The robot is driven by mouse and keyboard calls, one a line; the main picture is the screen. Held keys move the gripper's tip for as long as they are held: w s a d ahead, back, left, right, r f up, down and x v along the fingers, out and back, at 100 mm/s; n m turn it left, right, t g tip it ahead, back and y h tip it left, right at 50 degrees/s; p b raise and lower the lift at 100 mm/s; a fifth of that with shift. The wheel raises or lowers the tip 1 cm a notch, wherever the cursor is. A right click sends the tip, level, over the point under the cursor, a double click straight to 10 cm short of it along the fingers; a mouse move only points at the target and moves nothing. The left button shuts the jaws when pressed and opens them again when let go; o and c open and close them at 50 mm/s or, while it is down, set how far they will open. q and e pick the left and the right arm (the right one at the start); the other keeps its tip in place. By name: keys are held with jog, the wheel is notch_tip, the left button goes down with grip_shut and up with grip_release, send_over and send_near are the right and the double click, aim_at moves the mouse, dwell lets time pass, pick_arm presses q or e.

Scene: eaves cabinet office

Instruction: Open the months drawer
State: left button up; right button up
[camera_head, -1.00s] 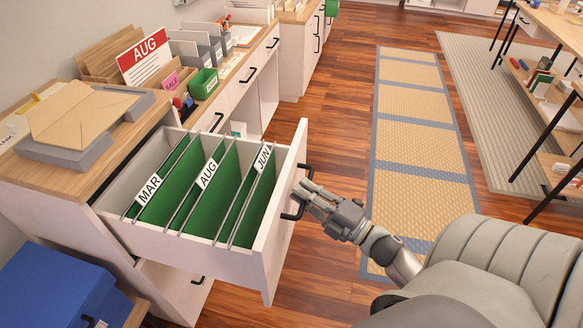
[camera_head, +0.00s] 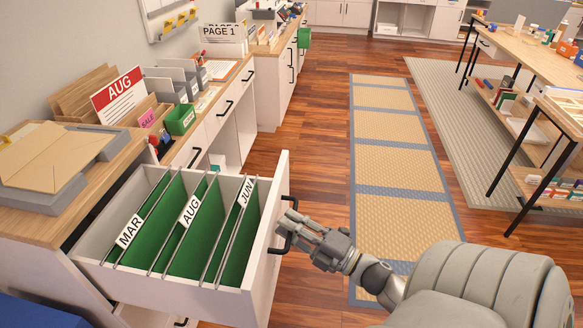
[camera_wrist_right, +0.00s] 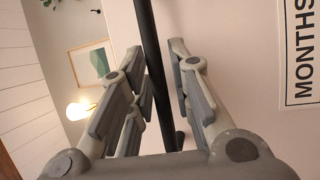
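The months drawer (camera_head: 262,262) is pulled far out of the cabinet at the left. Green hanging folders (camera_head: 201,230) tabbed MAR, AUG and JUN show inside it. Its black handle (camera_head: 283,246) is on the front face, and it also shows as a dark bar in the right wrist view (camera_wrist_right: 153,65). The MONTHS label (camera_wrist_right: 302,52) shows on the front there. My right gripper (camera_head: 291,228) is at the handle, with its fingers on either side of the bar. A gap shows between bar and right-hand finger, so the fingers look parted. My left gripper is out of view.
A patterned mat (camera_head: 399,165) lies on the clear wooden floor. A shelf table (camera_head: 545,65) stands at the right.

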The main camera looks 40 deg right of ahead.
jog(key=v, duration=1.2)
